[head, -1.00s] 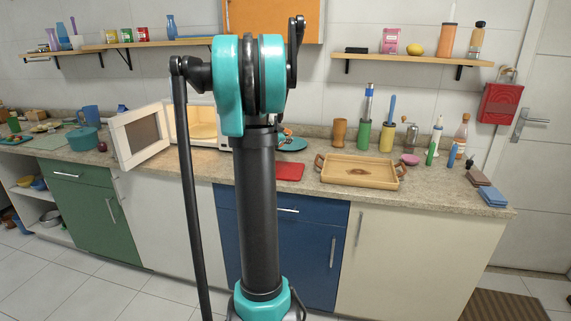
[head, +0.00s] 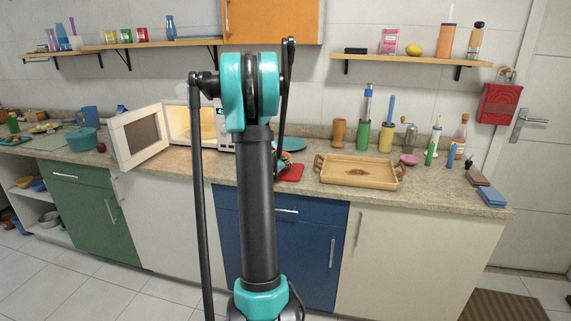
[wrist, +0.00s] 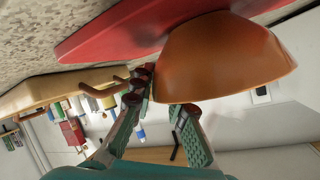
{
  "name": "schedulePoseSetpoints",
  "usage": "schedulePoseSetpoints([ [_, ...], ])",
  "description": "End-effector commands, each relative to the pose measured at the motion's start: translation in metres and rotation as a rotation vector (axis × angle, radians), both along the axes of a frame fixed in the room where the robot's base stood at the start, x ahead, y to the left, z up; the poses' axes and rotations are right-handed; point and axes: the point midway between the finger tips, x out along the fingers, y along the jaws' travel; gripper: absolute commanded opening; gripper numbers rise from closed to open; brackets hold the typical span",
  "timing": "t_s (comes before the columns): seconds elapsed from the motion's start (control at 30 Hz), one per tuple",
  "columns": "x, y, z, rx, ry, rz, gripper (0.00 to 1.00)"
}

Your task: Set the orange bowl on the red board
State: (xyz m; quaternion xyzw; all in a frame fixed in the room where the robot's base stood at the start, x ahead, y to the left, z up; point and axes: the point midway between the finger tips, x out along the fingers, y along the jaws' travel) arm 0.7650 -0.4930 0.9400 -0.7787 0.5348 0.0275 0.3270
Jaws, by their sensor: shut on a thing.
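In the wrist view, the orange bowl (wrist: 225,55) fills the upper right, and the fingertips of my gripper (wrist: 160,95) are shut on its edge. The red board (wrist: 120,32) lies right by the bowl's base; I cannot tell whether they touch. In the head view, the red board (head: 293,175) lies on the counter, its left part hidden by my arm. My gripper (head: 283,162) is mostly hidden behind the arm there, just over the board. The bowl is hardly visible in the head view.
A wooden tray (head: 358,172) stands on the counter just right of the board. An open microwave (head: 180,122) is on the left. Bottles and utensil cups stand along the back wall.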

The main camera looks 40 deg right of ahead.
Motion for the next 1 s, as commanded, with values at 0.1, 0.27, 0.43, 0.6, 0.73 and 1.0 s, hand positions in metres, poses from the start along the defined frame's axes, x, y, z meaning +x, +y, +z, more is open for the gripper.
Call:
schedulePoseSetpoints([
  [0.1, 0.000, 0.000, 0.000, 0.000, 0.000, 0.000, 0.00],
  [0.27, 0.000, 0.000, -0.001, 0.000, 0.000, 0.000, 0.31],
  [0.43, 0.000, 0.000, -0.001, 0.000, 0.000, 0.000, 0.36],
  [0.6, 0.000, 0.000, 0.000, 0.000, 0.000, 0.000, 0.36],
  [0.73, -0.003, 0.006, 0.003, 0.000, 0.001, 0.000, 0.36],
  [1.0, -0.022, 0.044, 0.021, -0.001, 0.002, 0.003, 0.36],
])
